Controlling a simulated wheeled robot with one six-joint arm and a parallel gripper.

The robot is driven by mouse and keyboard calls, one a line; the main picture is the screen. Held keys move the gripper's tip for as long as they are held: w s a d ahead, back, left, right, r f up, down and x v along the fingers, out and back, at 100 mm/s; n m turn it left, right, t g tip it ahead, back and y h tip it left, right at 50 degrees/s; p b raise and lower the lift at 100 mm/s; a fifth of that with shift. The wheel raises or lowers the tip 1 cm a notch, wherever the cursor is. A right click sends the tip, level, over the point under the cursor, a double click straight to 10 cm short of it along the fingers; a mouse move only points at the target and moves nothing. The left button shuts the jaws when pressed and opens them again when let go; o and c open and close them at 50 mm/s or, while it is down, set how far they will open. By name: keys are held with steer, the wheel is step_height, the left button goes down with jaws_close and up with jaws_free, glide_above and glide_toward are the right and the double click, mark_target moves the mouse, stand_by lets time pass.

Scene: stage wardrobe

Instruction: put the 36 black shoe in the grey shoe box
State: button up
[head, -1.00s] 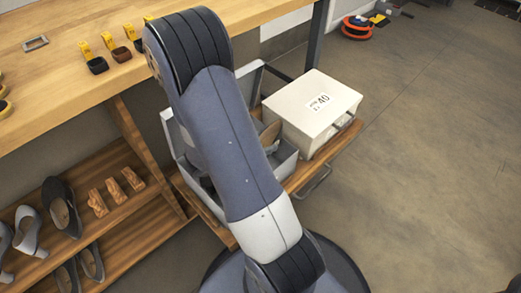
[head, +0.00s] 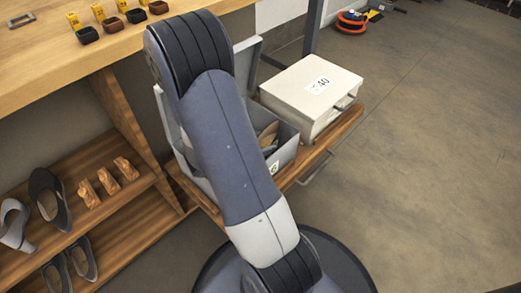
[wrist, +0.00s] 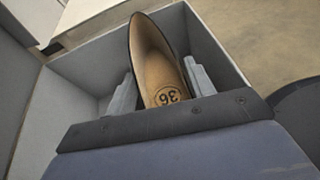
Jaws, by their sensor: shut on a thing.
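The 36 black shoe shows its tan sole (wrist: 155,58) with a round 36 mark in the wrist view; its black upper is mostly hidden. My gripper (wrist: 158,76) is shut on the shoe, one finger on each side. The shoe is within the walls of the open grey shoe box (wrist: 85,80); whether it touches the floor of the box I cannot tell. In the head view the box (head: 286,152) stands on a wooden shelf, partly behind my arm, its lid raised at the back. Part of the shoe's sole (head: 268,133) shows there, and my gripper is hidden.
A closed white box (head: 312,92) marked 40 stands right behind the grey box. A wooden worktop (head: 60,60) is at the left, above a rack with several shoes, including a dark pump (head: 48,198). The floor (head: 430,170) at the right is clear.

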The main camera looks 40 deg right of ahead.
steer(key=shift+f, duration=0.95)
steer(key=shift+f, duration=0.1)
steer(key=shift+f+b, duration=0.15)
steer(key=shift+b, duration=0.25)
steer(key=o, duration=1.6)
steer(key=shift+r, duration=0.2)
steer(key=shift+a+r+p, duration=0.2)
steer(key=shift+a+p, duration=0.05)
steer(key=shift+p, duration=0.2)
steer(key=p+v, duration=0.2)
steer(key=v, duration=0.4)
steer(key=shift+w, duration=0.1)
steer(key=shift+a+r, duration=0.15)
steer(key=shift+a, duration=0.3)
